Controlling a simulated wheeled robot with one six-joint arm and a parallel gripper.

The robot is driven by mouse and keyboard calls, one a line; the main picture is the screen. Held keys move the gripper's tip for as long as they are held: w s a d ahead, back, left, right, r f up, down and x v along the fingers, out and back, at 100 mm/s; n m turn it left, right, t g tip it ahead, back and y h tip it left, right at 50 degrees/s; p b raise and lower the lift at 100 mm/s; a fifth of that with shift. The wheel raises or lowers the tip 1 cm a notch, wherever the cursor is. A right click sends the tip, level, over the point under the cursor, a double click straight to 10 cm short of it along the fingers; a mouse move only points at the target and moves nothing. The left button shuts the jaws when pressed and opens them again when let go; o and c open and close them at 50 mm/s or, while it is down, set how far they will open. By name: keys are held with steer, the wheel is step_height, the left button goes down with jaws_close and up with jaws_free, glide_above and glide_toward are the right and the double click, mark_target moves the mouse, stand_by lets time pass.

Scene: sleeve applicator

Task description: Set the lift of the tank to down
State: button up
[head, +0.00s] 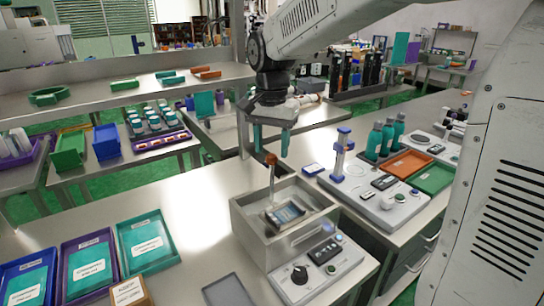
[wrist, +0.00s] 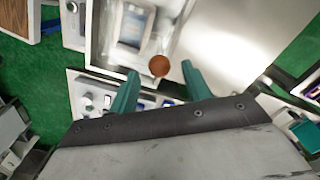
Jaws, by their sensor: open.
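The tank (head: 252,232) is a grey open-topped box on the bench. A thin upright rod (head: 271,182) rises from its back part and ends in a brown-orange ball knob (head: 270,159), well above the rim. A small framed carrier (head: 285,214) shows inside the tank near the rim. My gripper (head: 271,151) points down over the rod with its teal fingers open. In the wrist view the knob (wrist: 159,66) appears between the two fingertips (wrist: 160,72), with a gap on each side. I cannot tell whether the knob is at fingertip height.
A control panel (head: 318,268) with a black knob and buttons adjoins the tank's front. Labelled trays (head: 148,242) lie at left. A blue-and-white stand (head: 341,153), green bottles (head: 375,140) and an orange tray (head: 407,163) stand at right. Bare bench lies left of the tank.

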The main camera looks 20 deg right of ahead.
mark_target(272, 157)
steer(key=shift+r, duration=0.15)
steer(key=r+n, duration=0.1)
steer(key=d+r+n+y, duration=0.1)
steer(key=r+n+y, duration=0.1)
steer(key=shift+s+d+r+n+t, duration=0.15)
steer(key=shift+s+d+n+t, duration=0.15)
steer(key=shift+n+t, duration=0.1)
steer(key=shift+a+n, duration=0.15)
steer(key=shift+n, duration=0.15)
steer(key=shift+f, duration=0.45)
steer(key=f, duration=0.2)
steer(key=a+f, duration=0.1)
steer(key=f, duration=0.3)
steer(key=shift+w+a+f, duration=0.15)
steer(key=shift+w+f, duration=0.15)
steer(key=shift+f, duration=0.05)
